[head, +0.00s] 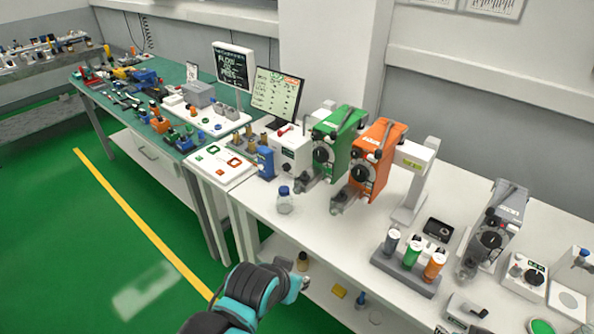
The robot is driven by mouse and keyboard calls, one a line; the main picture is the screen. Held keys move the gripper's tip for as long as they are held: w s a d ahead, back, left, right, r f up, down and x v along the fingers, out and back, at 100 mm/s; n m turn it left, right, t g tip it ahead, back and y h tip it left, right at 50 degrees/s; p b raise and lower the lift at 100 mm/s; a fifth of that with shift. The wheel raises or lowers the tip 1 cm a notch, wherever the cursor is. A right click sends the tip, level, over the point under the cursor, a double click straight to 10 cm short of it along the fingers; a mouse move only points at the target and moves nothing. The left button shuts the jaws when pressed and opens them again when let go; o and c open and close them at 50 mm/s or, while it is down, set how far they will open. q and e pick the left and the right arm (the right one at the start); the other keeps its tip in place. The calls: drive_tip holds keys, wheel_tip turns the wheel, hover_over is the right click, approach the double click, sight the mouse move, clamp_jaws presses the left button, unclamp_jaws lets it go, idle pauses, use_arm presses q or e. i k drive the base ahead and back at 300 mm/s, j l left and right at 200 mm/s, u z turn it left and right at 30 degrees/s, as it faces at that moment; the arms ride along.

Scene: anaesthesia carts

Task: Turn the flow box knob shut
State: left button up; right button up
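A small white box with a black round knob (534,277) and a green display stands at the right of the white bench; it looks like the flow box, but its label is too small to read. The knob's setting cannot be made out. My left arm comes in at the bottom, left of centre. Its gripper (303,284) is partly hidden by the arm, at the bench's front edge, well to the left of the box and touching nothing I can make out. Whether its fingers are open is unclear. My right gripper is out of view.
A grey machine (494,228) stands just left of the box. A rack (404,274) with grey, green and orange canisters stands farther left. Green (336,143) and orange (374,160) vaporizers and a blue-capped jar (285,202) are mid-bench. Bare bench lies before the vaporizers.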

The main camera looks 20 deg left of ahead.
sight(287, 167)
drive_tip(key=j+z, duration=0.2)
drive_tip(key=z, duration=0.2)
drive_tip(key=j+z, duration=0.15)
drive_tip(key=z, duration=0.3)
drive_tip(key=j+z, duration=0.2)
drive_tip(key=z, duration=0.2)
drive_tip(key=k+j+z, duration=0.5)
drive_tip(key=j, duration=0.55)
drive_tip(key=k+j+z, duration=0.5)
drive_tip(key=k+j, duration=0.55)
drive_tip(key=j, duration=0.15)
drive_tip(key=k+j, duration=0.25)
drive_tip(key=j, duration=0.15)
drive_tip(key=k+j, duration=0.55)
drive_tip(key=j, duration=0.35)
drive_tip(key=i, duration=0.05)
